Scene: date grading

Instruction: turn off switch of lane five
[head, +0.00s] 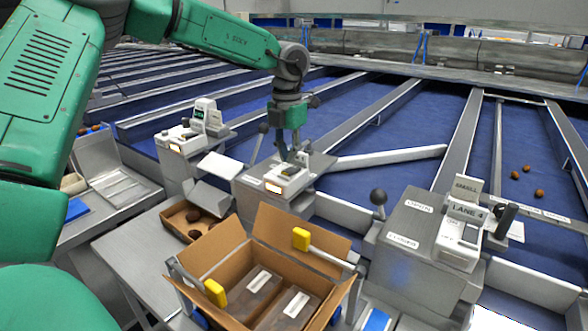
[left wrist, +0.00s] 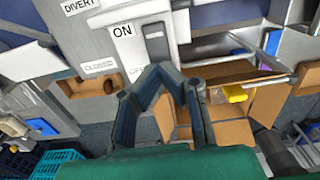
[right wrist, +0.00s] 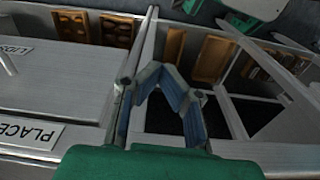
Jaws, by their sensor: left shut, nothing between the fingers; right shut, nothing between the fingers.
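My left gripper (head: 287,155) is shut and empty, pointing down over the switch box (head: 275,182) of the station left of the one marked LANE 4. I cannot read a lane number on that station. In the left wrist view, my left gripper (left wrist: 160,74) has its fingertips close to the lower end of the switch (left wrist: 156,45), partly covering the OFF label. The ON label (left wrist: 123,31) is clear beside the switch. I cannot tell whether the tips touch it. My right gripper (right wrist: 165,75) is shut and empty, over a metal frame with brown-lined slots.
The LANE 4 station (head: 440,235) with its black-knobbed lever stands at right. An open cardboard box (head: 225,262) with yellow-ended bars (head: 301,238) around it is in front of the left gripper. A smaller carton (head: 180,218) holds dates. Blue lanes run behind; several dates lie at right.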

